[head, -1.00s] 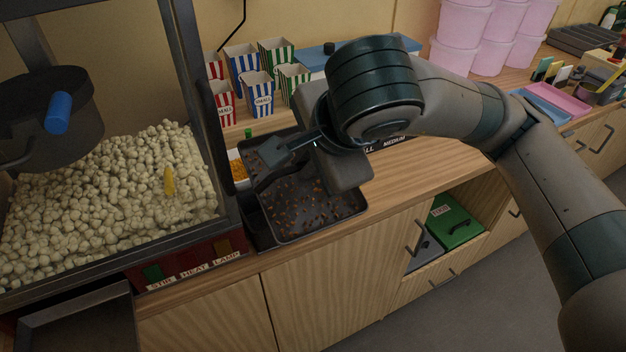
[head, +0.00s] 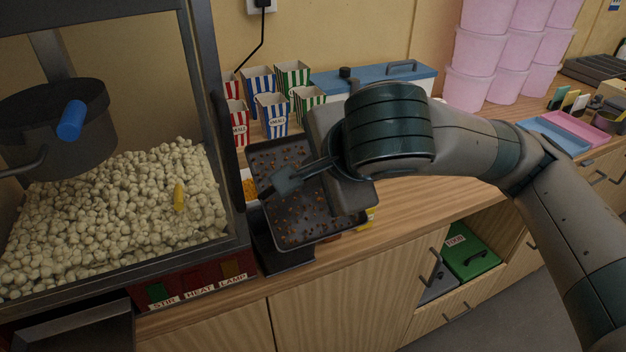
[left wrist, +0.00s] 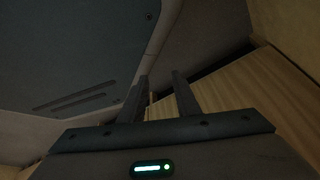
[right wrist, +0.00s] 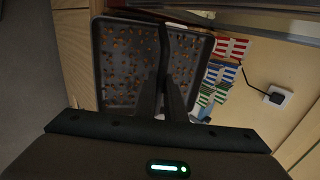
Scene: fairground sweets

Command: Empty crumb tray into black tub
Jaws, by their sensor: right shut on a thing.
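The crumb tray (head: 322,222) is a dark, shallow rectangular tray strewn with brown crumbs. It hangs above the counter beside the popcorn machine, and its crumbs also show in the right wrist view (right wrist: 125,95). My right gripper (head: 287,183) is shut on the tray's dark handle bar, which crosses over the tray in the right wrist view. A black tub-like container (head: 283,260) shows below the tray at the counter's front edge. The tray hides most of it, so its inside cannot be seen. My left gripper (left wrist: 160,98) is open and empty, out of the head view.
The popcorn machine (head: 180,262) stands close on the left. Striped popcorn boxes (head: 272,112) stand behind the tray, with a blue-lidded box (head: 385,76) and pink tubs (head: 480,60) farther right. The wooden counter (head: 440,208) is clear to the right of the tray.

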